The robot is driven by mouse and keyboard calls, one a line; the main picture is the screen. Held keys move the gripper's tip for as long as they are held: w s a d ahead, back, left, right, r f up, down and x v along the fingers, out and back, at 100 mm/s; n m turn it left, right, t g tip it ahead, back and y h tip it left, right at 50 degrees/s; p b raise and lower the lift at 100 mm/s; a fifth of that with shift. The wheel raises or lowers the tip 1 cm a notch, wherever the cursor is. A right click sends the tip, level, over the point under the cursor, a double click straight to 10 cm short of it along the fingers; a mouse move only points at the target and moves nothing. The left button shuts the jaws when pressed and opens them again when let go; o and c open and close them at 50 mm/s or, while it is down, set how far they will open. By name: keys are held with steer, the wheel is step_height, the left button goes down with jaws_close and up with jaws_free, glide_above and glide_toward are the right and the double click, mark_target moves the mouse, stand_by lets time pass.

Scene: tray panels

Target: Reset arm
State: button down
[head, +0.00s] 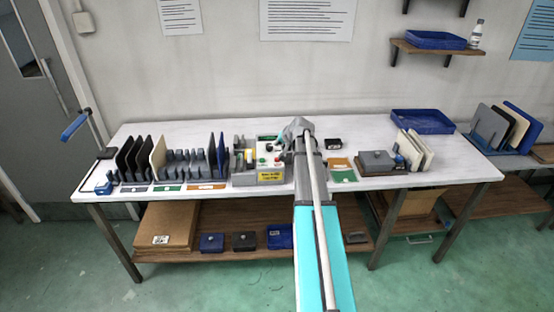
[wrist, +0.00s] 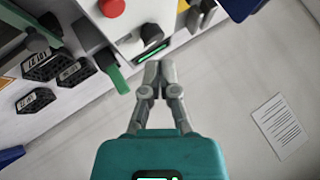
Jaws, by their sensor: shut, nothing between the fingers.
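My gripper (wrist: 159,72) is shut and empty in the wrist view, its two fingertips together. Behind the fingertips is a pale surface with a red button (wrist: 112,7), a dark block with a lit green strip (wrist: 152,37) and a green piece (wrist: 118,80). In the head view my arm reaches forward over the middle of the white table. The gripper end (head: 297,126) shows near the table's back, beside the control box (head: 271,177) with its yellow label. The arm hides part of the table; the fingertips are too small to make out there.
A rack with upright dark panels (head: 127,158) stands at the left of the table. A grey box (head: 376,160) and cream panels (head: 414,150) are at the right, with a blue tray (head: 422,122) behind. A wall shelf (head: 434,47) is above.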

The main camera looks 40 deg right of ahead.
steer(key=shift+a, duration=0.1)
stand_by(0.4)
steer(key=s+a+f+n+g, duration=0.1)
steer(key=s+a+n+g, duration=0.15)
steer(key=a, duration=0.65)
steer(key=s+a+f+n+g+y, duration=0.1)
steer(key=s+a+f, duration=0.15)
steer(key=a, duration=0.55)
steer(key=s+a+f+n+g, duration=0.1)
steer(key=s+a, duration=0.2)
steer(key=a, duration=0.6)
steer(key=s+a+f+n+g+h, duration=0.1)
steer(key=s+a+n+g, duration=0.2)
steer(key=s+a, duration=1.2)
steer(key=shift+s+a+n+g+h, duration=0.25)
steer(key=shift+n+g+h, duration=0.1)
steer(key=shift+g, duration=0.5)
